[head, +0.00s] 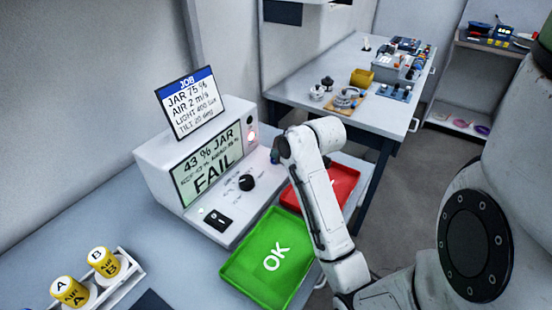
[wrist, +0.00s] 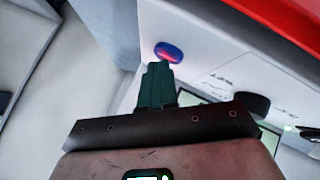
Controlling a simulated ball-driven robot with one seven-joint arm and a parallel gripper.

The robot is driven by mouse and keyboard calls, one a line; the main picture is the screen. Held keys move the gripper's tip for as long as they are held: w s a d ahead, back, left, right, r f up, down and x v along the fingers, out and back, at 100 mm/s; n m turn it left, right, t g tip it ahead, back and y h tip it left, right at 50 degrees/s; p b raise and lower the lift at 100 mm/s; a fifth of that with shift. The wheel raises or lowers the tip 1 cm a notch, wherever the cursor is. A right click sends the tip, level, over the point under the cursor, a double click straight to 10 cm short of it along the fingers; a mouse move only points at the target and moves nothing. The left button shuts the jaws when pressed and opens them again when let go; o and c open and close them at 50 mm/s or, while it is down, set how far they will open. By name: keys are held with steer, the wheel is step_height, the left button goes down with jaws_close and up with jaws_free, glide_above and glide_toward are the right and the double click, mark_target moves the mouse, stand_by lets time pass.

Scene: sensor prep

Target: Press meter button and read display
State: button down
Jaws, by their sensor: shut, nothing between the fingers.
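The meter (head: 150,160) is a white box with a sloping front panel. Its lit display (head: 207,163) reads "43 % JAR" on top, a smaller line I cannot read fully, and a large "FAIL". A blue button (wrist: 168,52) with a reddish edge sits on the panel in the wrist view. My gripper (wrist: 159,66) is shut and empty, its dark green fingertips right at the button; I cannot tell whether they touch. In the head view my arm mostly hides the fingers.
A job sign (head: 190,104) reads JAR 75 %, AIR 2 m/s, LIGHT 400 lux, TILT 20 deg. A black knob (head: 247,183) and a switch (head: 219,220) are on the panel. A green OK tray (head: 240,268) and red tray (head: 345,182) lie beside it.

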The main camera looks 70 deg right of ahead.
stand_by(0.4)
steer(key=shift+r+p, duration=0.85)
steer(key=shift+p, duration=0.1)
step_height(320, 180, up, 5)
steer(key=p, duration=0.5)
stand_by(0.7)
